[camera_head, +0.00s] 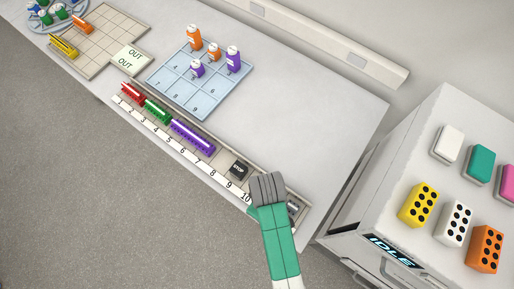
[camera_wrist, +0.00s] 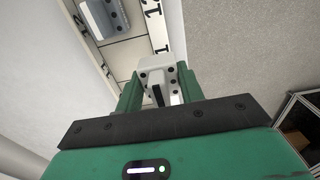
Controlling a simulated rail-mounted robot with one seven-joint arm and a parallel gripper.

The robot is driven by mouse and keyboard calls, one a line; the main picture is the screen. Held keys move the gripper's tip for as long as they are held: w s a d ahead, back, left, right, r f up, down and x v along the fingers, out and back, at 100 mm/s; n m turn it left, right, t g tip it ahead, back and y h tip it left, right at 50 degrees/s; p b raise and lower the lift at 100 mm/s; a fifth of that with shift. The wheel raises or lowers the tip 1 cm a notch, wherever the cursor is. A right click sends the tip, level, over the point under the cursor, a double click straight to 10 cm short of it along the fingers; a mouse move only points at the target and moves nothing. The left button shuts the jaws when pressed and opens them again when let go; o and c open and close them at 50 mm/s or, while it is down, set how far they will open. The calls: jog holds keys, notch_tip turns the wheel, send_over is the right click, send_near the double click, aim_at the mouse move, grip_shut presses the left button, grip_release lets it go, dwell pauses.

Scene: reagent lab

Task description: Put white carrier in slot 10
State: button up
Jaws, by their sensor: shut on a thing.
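My gripper (camera_head: 266,188) is over the right end of the numbered slot rail (camera_head: 212,160), beside the number 10. In the wrist view its green fingers (camera_wrist: 158,90) are shut on the white carrier (camera_wrist: 158,68), a pale block with dark round holes. In the head view the gripper hides the carrier and the slot under it. The wrist view shows the carrier next to the rail's number strip. I cannot tell whether it is seated or held just above the rail.
Red (camera_head: 132,93), green (camera_head: 157,111) and purple (camera_head: 192,136) carriers sit in the rail's left part. A dark STOP block (camera_head: 238,169) is just left of my gripper. A grey block (camera_head: 293,207) is to its right. A white IDLE cabinet (camera_head: 390,170) stands at right.

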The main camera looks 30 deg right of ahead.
jog(key=w, duration=0.2)
jog(key=w+d, duration=0.1)
jog(key=w, duration=0.5)
jog(key=shift+d+f, duration=0.3)
jog(key=shift+f, duration=0.1)
jog(key=shift+w+f, duration=0.2)
jog(key=shift+f, duration=1.55)
jog(key=shift+f+b, duration=0.15)
jog(key=shift+b, duration=0.15)
jog(key=o, duration=0.7)
notch_tip(320, 180, up, 12)
jog(key=shift+r+p, duration=0.15)
jog(key=shift+p, duration=0.45)
